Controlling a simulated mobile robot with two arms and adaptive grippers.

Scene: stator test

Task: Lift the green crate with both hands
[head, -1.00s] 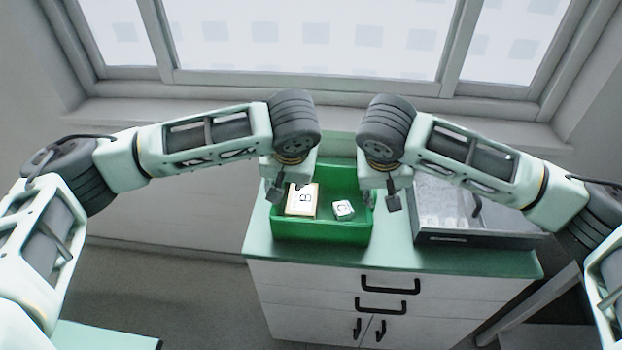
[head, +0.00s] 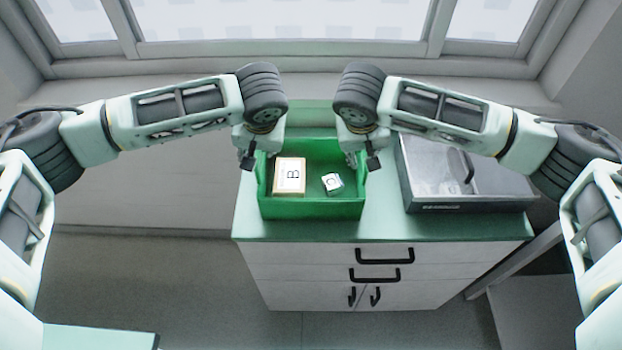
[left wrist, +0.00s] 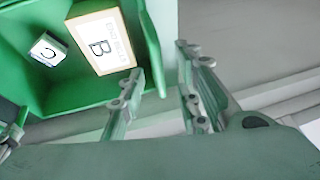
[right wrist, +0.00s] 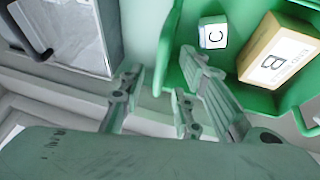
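The green crate (head: 312,208) stands on the green counter top and holds a cream box marked B (head: 288,176) and a small white cube (head: 332,183). My left gripper (head: 250,160) is at the crate's left wall. In the left wrist view the left gripper's (left wrist: 160,62) fingers are apart, on either side of the crate wall (left wrist: 150,45). My right gripper (head: 364,160) is at the crate's right wall. In the right wrist view the right gripper's (right wrist: 162,62) fingers are apart, one over the counter, one by the crate wall. Contact with the walls cannot be made out.
A grey metal case (head: 470,205) with a dark handle stands on the counter right of the crate. The counter (head: 385,229) tops a white cabinet (head: 320,258) with black handles. A window sill (head: 310,88) runs behind. A strip of counter in front of the crate is clear.

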